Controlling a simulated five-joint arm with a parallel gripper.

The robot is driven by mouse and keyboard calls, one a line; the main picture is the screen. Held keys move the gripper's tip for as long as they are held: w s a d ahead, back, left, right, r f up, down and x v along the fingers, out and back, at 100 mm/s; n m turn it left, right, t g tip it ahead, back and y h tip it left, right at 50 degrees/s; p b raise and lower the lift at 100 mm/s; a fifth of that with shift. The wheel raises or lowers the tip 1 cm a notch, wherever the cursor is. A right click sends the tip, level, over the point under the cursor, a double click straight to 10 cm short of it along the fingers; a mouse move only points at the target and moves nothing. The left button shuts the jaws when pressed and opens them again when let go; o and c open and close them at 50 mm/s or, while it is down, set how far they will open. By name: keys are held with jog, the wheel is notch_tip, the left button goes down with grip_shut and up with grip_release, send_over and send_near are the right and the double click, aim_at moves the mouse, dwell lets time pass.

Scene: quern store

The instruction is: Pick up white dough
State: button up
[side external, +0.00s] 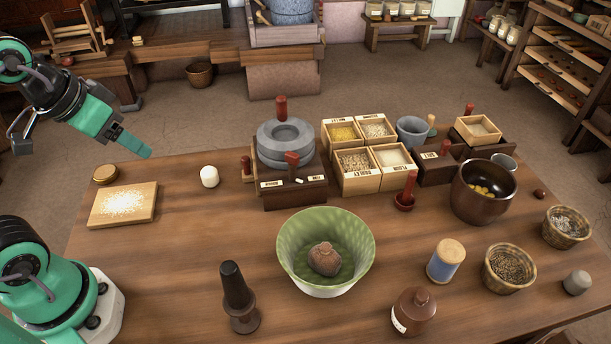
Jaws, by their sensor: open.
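A small white rounded lump (209,176), which looks like the white dough, sits on the wooden table (200,260) left of the stone quern (285,145). My gripper (143,148) reaches in from the upper left. Its green fingertips point down and to the right, above and left of the white lump and apart from it. The gripper is open, seen nearly edge-on, and nothing shows between its fingers.
A green bowl (325,252) holds a brown lump. A dark pestle-like tool (237,295) stands in front. Grain boxes (358,183) stand right of the quern. Table around the white lump is clear.

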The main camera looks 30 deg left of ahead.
dwell(0.3)
jog(key=m+g, duration=0.4)
jog(key=m, duration=1.3)
send_over(205, 169)
jog(key=s, duration=0.1)
jog(key=f, duration=1.5)
jog(key=shift+s+d, duration=0.15)
jog(key=shift+d, duration=0.05)
jog(key=shift+w+a+f, duration=0.1)
jog(key=shift+w+f, duration=0.1)
jog(key=shift+f, duration=0.1)
jog(key=shift+w+f, duration=0.15)
jog(key=shift+f, duration=1.15)
jog(key=shift+f, duration=0.1)
jog(key=shift+w+a+f, duration=0.1)
jog(key=shift+w+f, duration=0.1)
jog(key=shift+f, duration=1)
jog(key=shift+w+f, duration=0.15)
jog(key=shift+f, duration=1.05)
jog(key=shift+c, duration=0.2)
